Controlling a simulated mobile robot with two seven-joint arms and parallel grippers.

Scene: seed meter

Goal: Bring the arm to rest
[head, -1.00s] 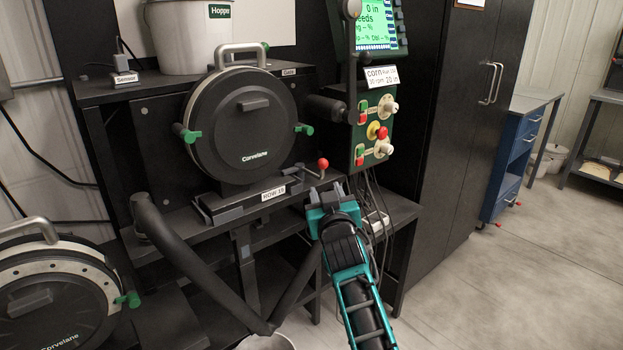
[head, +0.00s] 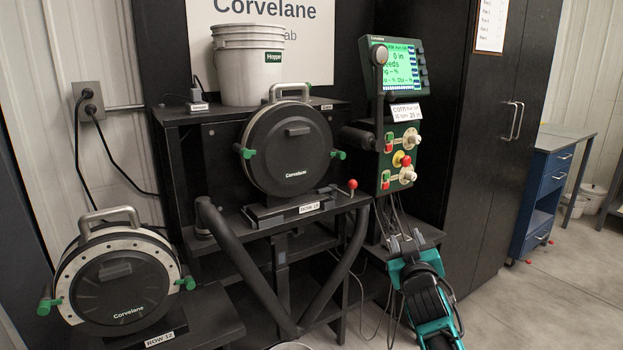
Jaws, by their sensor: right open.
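My right gripper (head: 407,244) is at the lower right in the head view, at the end of my teal and black right arm. It is open, with nothing seen between its fingers. It is in front of the stand, below the green control panel (head: 399,160), and apart from the round black seed meter (head: 290,150) on the stand. That meter has green latches, a grey handle and a label below that I cannot read surely. My left gripper is not in view.
A second round meter (head: 118,285), labelled ROW 12, sits at the lower left. A white hopper bucket (head: 248,65) stands on the shelf. A red-knobbed lever (head: 352,185) sticks up beside the stand. Cables hang near my right gripper. Open floor (head: 560,290) lies at the right.

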